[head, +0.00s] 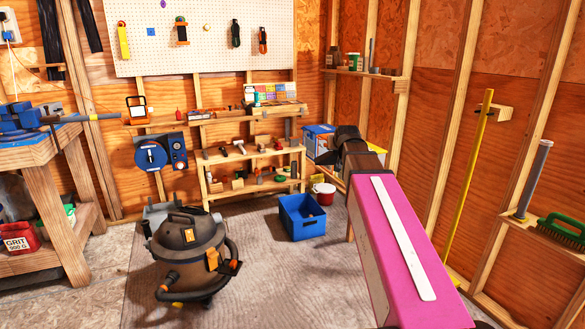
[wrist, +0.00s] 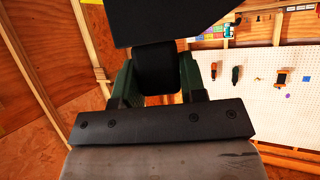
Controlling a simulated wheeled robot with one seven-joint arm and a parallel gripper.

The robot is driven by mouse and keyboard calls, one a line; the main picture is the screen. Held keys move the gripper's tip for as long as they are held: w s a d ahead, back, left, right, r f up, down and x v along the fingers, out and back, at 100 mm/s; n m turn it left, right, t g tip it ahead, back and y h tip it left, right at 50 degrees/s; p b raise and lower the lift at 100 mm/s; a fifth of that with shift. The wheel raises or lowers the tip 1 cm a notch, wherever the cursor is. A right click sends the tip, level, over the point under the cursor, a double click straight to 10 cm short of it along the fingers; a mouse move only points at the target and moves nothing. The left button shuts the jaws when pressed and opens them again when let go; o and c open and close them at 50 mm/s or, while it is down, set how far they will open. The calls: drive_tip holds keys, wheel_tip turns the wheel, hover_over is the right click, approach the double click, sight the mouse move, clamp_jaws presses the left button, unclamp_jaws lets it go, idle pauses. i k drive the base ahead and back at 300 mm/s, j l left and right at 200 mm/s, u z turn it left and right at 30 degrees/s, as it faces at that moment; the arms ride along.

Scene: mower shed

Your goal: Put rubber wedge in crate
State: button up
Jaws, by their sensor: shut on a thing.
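The blue crate (head: 308,229) stands on the floor in the middle of the head view, open at the top. In the wrist view my gripper (wrist: 157,72) has its two dark green fingers closed on a black piece, the rubber wedge (wrist: 165,22). The wedge is dark and plain, and its wide part sticks out beyond the fingertips. In the head view my pink arm reaches up past the right of the crate. The fingers and wedge cannot be made out there. The wrist view does not show the crate.
A shop vacuum (head: 188,250) stands on the floor left of the crate. A low wooden shelf (head: 250,185) with tools is behind it. A workbench (head: 40,150) is at the left. A yellow pole (head: 470,185) leans at the right wall. Floor in front of the crate is clear.

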sight(294, 217)
drive_tip(key=i+z, duration=0.1)
drive_tip(key=i, duration=0.7)
drive_tip(key=i+j+z, duration=0.15)
drive_tip(key=i, duration=0.65)
drive_tip(key=i+j+z, duration=0.15)
drive_tip(key=i, duration=0.2)
drive_tip(key=i+j+z, duration=0.2)
drive_tip(key=i, duration=0.15)
